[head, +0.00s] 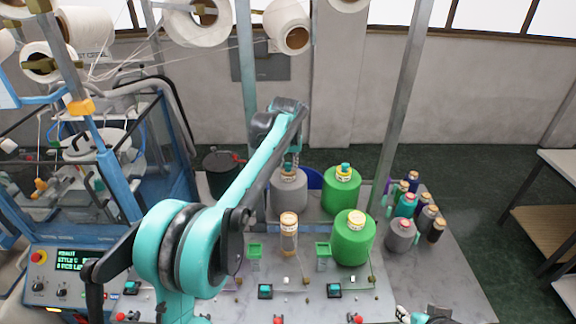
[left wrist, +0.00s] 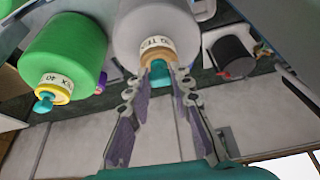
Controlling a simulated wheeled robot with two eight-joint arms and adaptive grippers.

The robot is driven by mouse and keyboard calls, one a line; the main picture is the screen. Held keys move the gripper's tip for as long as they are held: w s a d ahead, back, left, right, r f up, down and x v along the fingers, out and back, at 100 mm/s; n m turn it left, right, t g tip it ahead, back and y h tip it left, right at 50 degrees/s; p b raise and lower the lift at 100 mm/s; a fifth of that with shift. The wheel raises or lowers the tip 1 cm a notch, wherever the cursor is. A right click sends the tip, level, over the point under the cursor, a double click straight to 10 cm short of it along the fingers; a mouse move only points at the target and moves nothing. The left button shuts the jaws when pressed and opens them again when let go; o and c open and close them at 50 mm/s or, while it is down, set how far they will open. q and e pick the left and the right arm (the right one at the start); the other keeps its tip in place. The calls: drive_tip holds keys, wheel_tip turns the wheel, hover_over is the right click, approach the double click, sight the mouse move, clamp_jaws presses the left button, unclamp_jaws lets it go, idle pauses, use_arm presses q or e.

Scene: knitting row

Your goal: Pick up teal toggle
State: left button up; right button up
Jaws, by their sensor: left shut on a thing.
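The teal toggle (left wrist: 160,72) stands in the top of the grey yarn cone (left wrist: 150,25) in the left wrist view. My left gripper (left wrist: 162,68) reaches the cone's top, its two fingertips closed on the toggle from both sides. In the head view my left gripper (head: 291,158) is above the same grey cone (head: 289,195), pointing down; the toggle is mostly hidden there. Another teal piece tops the green cone (head: 341,193) to the right. Part of my right gripper (head: 425,316) shows at the bottom edge; its fingers are not clear.
A second green cone (head: 353,240) and a slim beige spool (head: 289,238) stand nearer on the grey table (head: 440,275). Several small bobbins (head: 405,205) stand at the right. A metal post (head: 398,110) rises behind them. A black bin (head: 222,170) is at the left.

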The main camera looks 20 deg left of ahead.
sight(288, 170)
use_arm(q)
drive_tip(key=shift+r, duration=0.45)
wheel_tip(288, 170, up, 3)
drive_tip(key=shift+f, duration=0.2)
drive_tip(key=w+d+r, duration=0.6)
drive_tip(key=d+r, duration=0.1)
drive_tip(key=d, duration=0.3)
drive_tip(key=shift+d, duration=0.1)
drive_tip(key=shift+s, duration=0.1)
